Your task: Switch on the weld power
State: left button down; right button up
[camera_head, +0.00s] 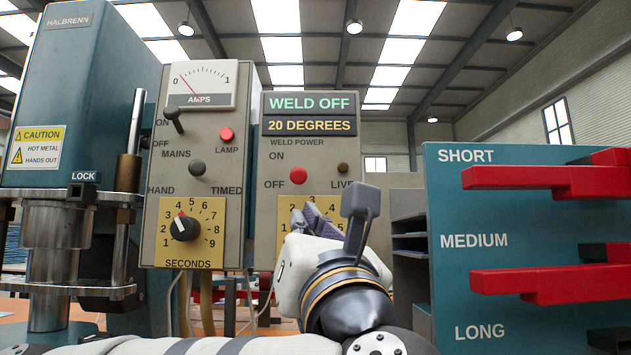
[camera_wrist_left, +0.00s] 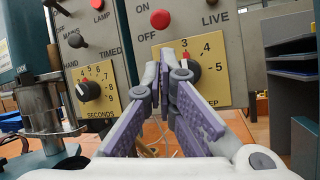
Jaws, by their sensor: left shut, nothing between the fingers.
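The weld power switch has a red knob (camera_head: 298,175) beside the OFF label, with ON above it. It also shows at the top of the left wrist view (camera_wrist_left: 160,18). The display (camera_head: 309,103) above reads WELD OFF and 20 DEGREES. The LIVE lamp (camera_head: 343,168) looks dark brown. My left gripper (camera_head: 312,212) is shut and empty, just below the red knob and in front of the step dial. In the left wrist view the fingertips (camera_wrist_left: 167,62) cover part of that dial (camera_wrist_left: 206,62), below the knob. My right gripper is not in view.
To the left, the mains panel holds an AMPS meter (camera_head: 201,85), a mains lever (camera_head: 174,118), a red lamp (camera_head: 227,135) and a SECONDS dial (camera_head: 184,227). A blue press (camera_head: 90,100) stands further left. Red bars (camera_head: 548,180) stick out from the blue rack at right.

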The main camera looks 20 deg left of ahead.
aim_at(299, 174)
pick_arm(q)
jog(key=p+x, duration=0.1)
jog(key=x, duration=0.2)
jog(key=p+x, duration=0.2)
jog(key=x, duration=0.2)
jog(key=shift+a+r, duration=0.2)
jog(key=shift+a, duration=0.15)
jog(key=shift+w+a+r, duration=0.2)
jog(key=shift+w+a, duration=0.05)
jog(key=shift+w, duration=0.3)
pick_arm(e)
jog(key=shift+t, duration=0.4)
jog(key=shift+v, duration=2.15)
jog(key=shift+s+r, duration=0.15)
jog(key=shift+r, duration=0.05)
